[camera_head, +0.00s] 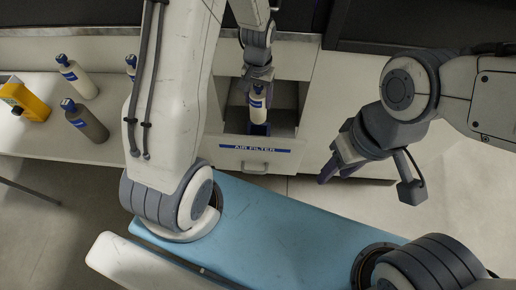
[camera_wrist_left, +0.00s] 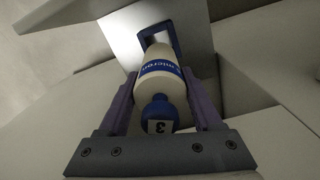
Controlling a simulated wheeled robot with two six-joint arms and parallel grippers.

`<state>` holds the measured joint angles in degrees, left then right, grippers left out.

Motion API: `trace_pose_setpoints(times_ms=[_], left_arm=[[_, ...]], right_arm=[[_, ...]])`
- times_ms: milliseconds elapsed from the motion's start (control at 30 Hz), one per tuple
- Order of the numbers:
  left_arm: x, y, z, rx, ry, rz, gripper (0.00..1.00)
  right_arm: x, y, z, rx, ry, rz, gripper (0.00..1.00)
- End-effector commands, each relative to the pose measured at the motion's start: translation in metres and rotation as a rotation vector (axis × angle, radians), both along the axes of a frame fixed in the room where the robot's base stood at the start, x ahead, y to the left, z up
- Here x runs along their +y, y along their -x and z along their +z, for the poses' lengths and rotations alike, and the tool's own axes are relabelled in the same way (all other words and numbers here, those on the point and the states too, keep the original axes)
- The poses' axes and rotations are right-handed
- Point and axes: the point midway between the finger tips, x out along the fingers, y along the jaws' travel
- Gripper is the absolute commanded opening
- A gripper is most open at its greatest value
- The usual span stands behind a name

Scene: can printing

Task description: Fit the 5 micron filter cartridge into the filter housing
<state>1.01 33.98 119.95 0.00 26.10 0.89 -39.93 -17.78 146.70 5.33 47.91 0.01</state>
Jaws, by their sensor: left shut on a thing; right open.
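My left gripper (camera_head: 258,82) is shut on a white filter cartridge (camera_head: 257,104) with a blue cap and blue band, held upright over the open AIR FILTER drawer. In the left wrist view, the cartridge (camera_wrist_left: 158,85) sits between both fingers; "micron" shows on its band, and the cap mark looks like a 3. The filter housing is a blue holder (camera_head: 259,129) in the drawer, right below the cartridge; its blue rim (camera_wrist_left: 179,40) shows beyond the cartridge's far end. I cannot tell whether they touch. My right gripper (camera_head: 332,172) is open and empty, right of the drawer.
The drawer front (camera_head: 254,160) stands out from the white cabinet. On the left counter (camera_head: 35,135) stand a grey bottle-like cartridge (camera_head: 86,122), a white one (camera_head: 77,78), another partly hidden white one (camera_head: 131,66), and a yellow device (camera_head: 24,100). Floor at right is clear.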

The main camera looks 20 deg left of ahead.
Motion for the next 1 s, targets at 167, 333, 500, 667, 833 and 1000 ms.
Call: trace_pose_setpoints(times_ms=[167, 333, 500, 667, 833, 1000], left_arm=[[0.0, -0.003, -0.052, -0.002, 0.0, 0.01, 0.02], [-0.001, -0.003, -0.076, 0.003, 0.0, 0.013, 0.02], [-0.001, -0.003, -0.103, 0.002, 0.0, 0.012, 0.02], [-0.001, -0.004, -0.117, 0.001, 0.0, 0.011, 0.02], [-0.002, -0.003, -0.143, 0.002, 0.0, 0.011, 0.02], [-0.002, -0.004, -0.154, -0.002, 0.0, 0.01, 0.02]], right_arm=[[0.0, 0.0, -0.05, 0.0, 0.0, 0.001, 0.45], [0.0, 0.0, -0.052, 0.0, 0.0, 0.001, 0.45], [0.0, 0.0, -0.05, 0.0, 0.0, 0.001, 0.45], [0.0, 0.0, -0.05, 0.0, 0.0, 0.001, 0.45], [0.0, 0.0, -0.05, 0.0, 0.0, 0.001, 0.45], [0.0, 0.0, -0.05, 0.0, 0.0, 0.001, 0.45]])
